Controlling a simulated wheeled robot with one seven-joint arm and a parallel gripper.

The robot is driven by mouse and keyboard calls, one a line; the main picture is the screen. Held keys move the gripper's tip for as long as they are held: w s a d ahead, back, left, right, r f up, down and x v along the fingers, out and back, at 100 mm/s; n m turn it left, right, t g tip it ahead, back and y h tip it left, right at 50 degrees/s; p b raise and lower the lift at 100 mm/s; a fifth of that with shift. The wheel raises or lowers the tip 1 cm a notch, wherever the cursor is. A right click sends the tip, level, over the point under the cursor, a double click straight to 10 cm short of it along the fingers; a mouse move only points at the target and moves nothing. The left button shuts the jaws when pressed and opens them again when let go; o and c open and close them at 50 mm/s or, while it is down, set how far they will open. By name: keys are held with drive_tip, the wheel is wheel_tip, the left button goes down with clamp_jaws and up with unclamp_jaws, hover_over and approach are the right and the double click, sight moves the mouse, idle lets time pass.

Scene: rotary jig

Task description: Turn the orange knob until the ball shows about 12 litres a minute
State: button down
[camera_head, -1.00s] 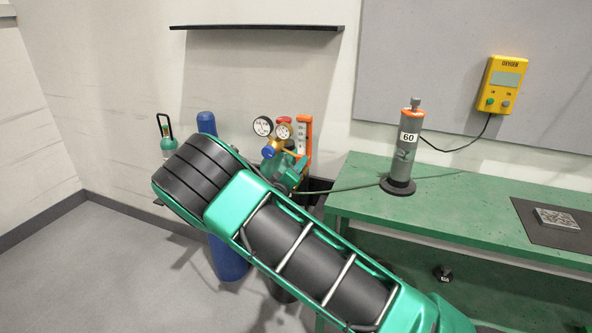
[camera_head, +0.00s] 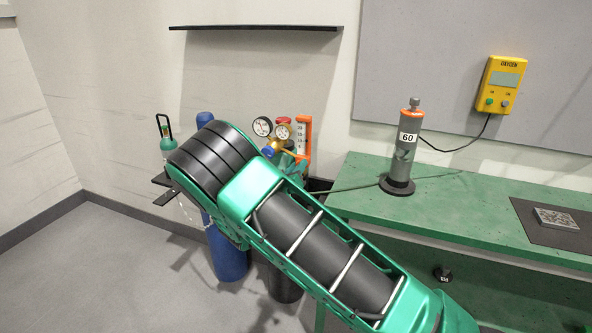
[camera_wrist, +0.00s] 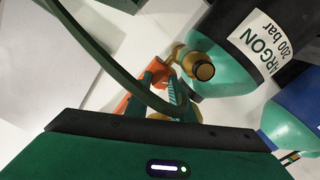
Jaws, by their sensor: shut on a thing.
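The flowmeter (camera_head: 304,140), an orange frame with a white scale, stands upright beside the brass regulator with round gauges (camera_head: 271,130) in the head view. Its ball is too small to make out. The wrist view shows orange parts (camera_wrist: 130,85) just beyond my green gripper housing. My gripper (camera_wrist: 165,100) is shut on the orange knob there; the knob and the fingertip contact are largely hidden. In the head view my wrist covers the gripper and the flowmeter's lower end. The black argon cylinder (camera_wrist: 240,38) has a green shoulder and a brass valve (camera_wrist: 203,70).
A blue cylinder (camera_head: 228,262) stands left of the argon one. A thin green hose (camera_head: 345,188) runs to a grey column marked 60 (camera_head: 404,153) on the green bench (camera_head: 470,215). A yellow oxygen box (camera_head: 501,85) hangs on the wall. The floor at left is clear.

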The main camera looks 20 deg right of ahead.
drive_tip(key=shift+a+f, duration=0.15)
drive_tip(key=c, duration=1.5)
unclamp_jaws()
drive_tip(key=shift+c, duration=0.2)
drive_tip(key=v, duration=1)
drive_tip(key=shift+s+a, duration=0.2)
drive_tip(key=shift+s, duration=0.05)
